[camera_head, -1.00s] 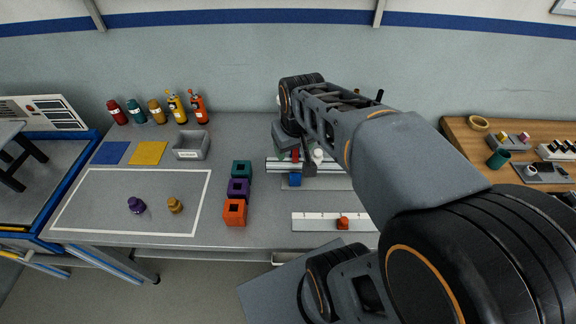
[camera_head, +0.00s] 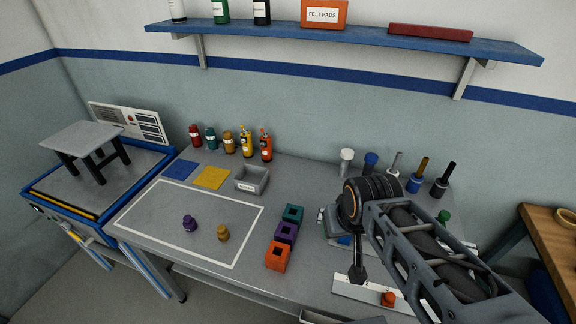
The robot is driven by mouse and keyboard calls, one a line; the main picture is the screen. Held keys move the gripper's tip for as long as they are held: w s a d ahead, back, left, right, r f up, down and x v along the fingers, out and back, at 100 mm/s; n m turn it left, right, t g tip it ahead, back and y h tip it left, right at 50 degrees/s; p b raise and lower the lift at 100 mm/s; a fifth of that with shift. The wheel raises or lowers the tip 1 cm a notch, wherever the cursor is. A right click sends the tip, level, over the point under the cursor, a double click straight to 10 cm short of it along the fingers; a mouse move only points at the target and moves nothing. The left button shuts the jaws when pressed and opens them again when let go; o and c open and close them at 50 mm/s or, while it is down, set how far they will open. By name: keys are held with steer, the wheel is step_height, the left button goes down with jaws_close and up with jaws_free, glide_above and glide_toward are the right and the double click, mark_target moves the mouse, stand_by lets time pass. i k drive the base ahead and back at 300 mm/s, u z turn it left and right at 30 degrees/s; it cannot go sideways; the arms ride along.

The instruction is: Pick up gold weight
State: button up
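The gold weight (camera_head: 223,232) stands upright on the grey bench inside a white-outlined rectangle. A purple weight (camera_head: 189,223) stands to its left, apart from it. My gripper (camera_head: 357,272) shows as a dark narrow shape below my wrist, over the bench near a white ruled strip. It is well to the right of the gold weight, with the coloured blocks between them. My wrist hides part of the gripper, and I cannot tell whether its fingers are apart.
Teal (camera_head: 292,214), purple (camera_head: 286,232) and orange (camera_head: 277,256) square blocks form a row right of the rectangle. A grey bin (camera_head: 251,179), blue pad (camera_head: 181,169) and yellow pad (camera_head: 211,177) lie behind. Several bottles line the wall. Space around the weights is clear.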

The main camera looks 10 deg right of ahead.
mark_target(222, 233)
steer(key=u, duration=0.4)
steer(key=k, duration=0.5)
steer(key=u, duration=1.35)
steer(key=i, duration=1.1)
steer(key=u, duration=0.4)
